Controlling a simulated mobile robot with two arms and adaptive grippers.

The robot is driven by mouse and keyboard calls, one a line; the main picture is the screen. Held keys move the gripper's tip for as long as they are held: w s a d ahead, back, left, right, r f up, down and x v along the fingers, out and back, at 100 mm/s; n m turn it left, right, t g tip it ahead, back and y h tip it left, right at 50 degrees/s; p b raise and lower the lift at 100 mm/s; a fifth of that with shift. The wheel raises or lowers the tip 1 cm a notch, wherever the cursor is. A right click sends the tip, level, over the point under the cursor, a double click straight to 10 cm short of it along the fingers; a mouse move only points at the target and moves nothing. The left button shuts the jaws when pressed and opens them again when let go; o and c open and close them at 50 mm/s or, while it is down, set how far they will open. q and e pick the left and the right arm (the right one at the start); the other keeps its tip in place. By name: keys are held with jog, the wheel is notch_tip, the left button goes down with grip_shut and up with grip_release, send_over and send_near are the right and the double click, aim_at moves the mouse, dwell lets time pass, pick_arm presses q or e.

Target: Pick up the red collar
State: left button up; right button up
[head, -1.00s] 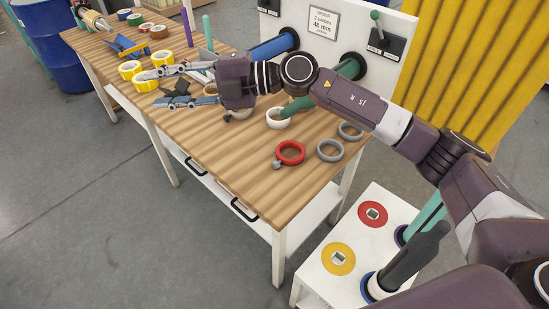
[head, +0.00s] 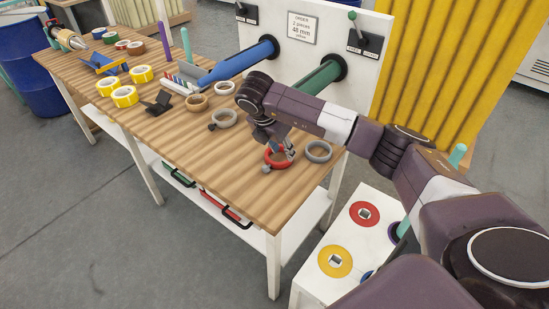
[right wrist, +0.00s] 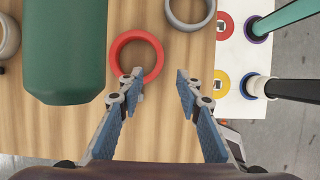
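The red collar (head: 267,155) lies flat near the right end of the wooden table, partly hidden behind my right gripper (head: 283,152) in the head view. In the right wrist view the red collar (right wrist: 117,50) shows as a ring, with its near right edge by the left fingertip. There my right gripper (right wrist: 157,77) is open, with nothing between its fingers. The left finger overlaps the ring's near edge in the picture; I cannot tell whether it touches. The right finger is off to the right of the ring. My left gripper is not in view.
A grey collar (head: 319,161) lies just right of the red one. The green spindle (head: 318,83) and blue spindle (head: 240,62) jut out from the white panel over the table. Yellow tape rolls (head: 125,97) lie farther left. A white stand (head: 340,235) is beyond the table's right end.

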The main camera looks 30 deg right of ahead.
aim_at(287, 161)
jog(key=p+x, duration=0.2)
jog(key=x, duration=0.4)
jog(key=shift+w+d+f, duration=0.15)
jog(key=shift+f, duration=0.25)
grip_shut()
jog(key=shift+r, duration=0.1)
